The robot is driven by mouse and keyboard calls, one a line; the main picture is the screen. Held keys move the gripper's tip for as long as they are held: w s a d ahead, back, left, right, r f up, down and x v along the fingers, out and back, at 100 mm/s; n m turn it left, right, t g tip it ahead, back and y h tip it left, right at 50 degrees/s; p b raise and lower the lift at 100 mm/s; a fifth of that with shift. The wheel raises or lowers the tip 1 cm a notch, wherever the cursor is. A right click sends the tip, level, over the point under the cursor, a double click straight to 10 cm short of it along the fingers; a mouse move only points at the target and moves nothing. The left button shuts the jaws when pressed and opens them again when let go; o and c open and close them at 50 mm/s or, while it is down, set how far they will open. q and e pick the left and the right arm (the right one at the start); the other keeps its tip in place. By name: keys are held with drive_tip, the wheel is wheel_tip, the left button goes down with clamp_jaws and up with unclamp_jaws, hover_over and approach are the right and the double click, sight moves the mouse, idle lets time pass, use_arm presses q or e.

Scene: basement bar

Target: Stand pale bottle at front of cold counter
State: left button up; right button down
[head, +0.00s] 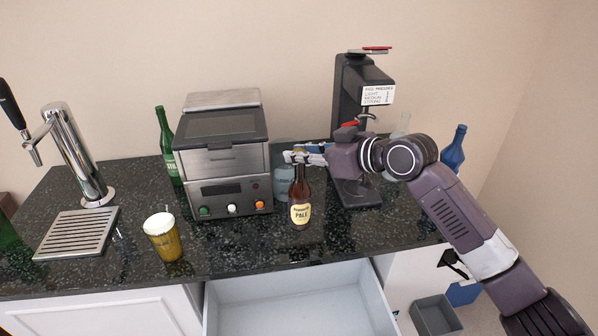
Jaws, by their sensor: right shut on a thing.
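The pale bottle (301,207) is brown glass with a cream and yellow label reading "PALE". It is upright over the dark speckled counter (245,250), in front of the right side of the steel machine. My right gripper (298,156) reaches in from the right and is shut on the bottle's neck, hiding its top. I cannot tell whether the bottle's base touches the counter. My left gripper is not in view.
The steel machine (221,160) and a black press (356,95) stand behind. A full beer glass (163,240), tap (78,150) and drip tray (78,232) are left. A green bottle (168,150) and blue bottle (455,148) stand farther back. An open drawer (300,305) juts out below.

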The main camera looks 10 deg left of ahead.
sight(304, 177)
wheel_tip(304, 177, down, 2)
wheel_tip(304, 177, down, 4)
drive_tip(key=shift+r+p, duration=0.1)
drive_tip(key=shift+p, duration=0.6)
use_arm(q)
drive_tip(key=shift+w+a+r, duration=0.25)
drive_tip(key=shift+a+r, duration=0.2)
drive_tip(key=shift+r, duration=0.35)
use_arm(e)
drive_tip(key=shift+f, duration=0.3)
drive_tip(key=c, duration=1.8)
unclamp_jaws()
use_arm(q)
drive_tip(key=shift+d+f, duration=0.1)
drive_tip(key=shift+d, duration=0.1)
use_arm(e)
drive_tip(key=shift+s, duration=0.1)
